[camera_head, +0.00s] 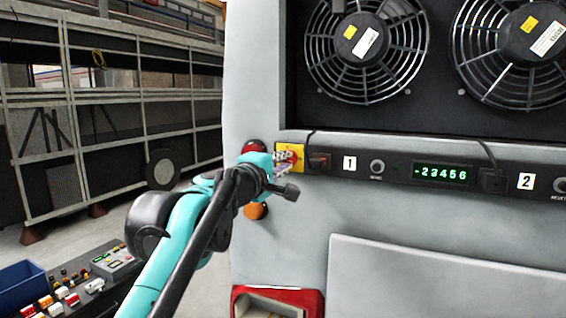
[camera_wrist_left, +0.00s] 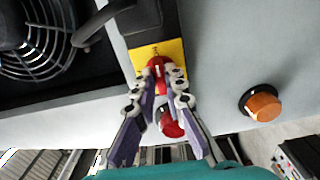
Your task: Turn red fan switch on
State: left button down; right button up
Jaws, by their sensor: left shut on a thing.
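The red fan switch (camera_wrist_left: 156,64) sits on a yellow plate (camera_wrist_left: 143,52) on the vehicle's grey rear wall. In the head view the yellow plate (camera_head: 298,150) is at the left end of the black control strip, and the switch is mostly hidden by my gripper. My left gripper (camera_head: 283,165) is at the plate. In the left wrist view my left gripper (camera_wrist_left: 161,80) has one finger on each side of the red switch and is shut on it. I cannot read the switch's on or off position. My right gripper is not in view.
A round red lamp (camera_head: 253,146) and an orange lamp (camera_head: 255,211) are close to my left arm. Two caged fans (camera_head: 365,45) (camera_head: 515,45) are above the strip. A digital display (camera_head: 440,174) is lit. A control panel (camera_head: 75,285) and blue bin (camera_head: 22,288) are at lower left.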

pick_arm(q)
jog(key=c, duration=1.6)
grip_release()
jog(key=v, duration=1.2)
jog(key=shift+d, duration=0.1)
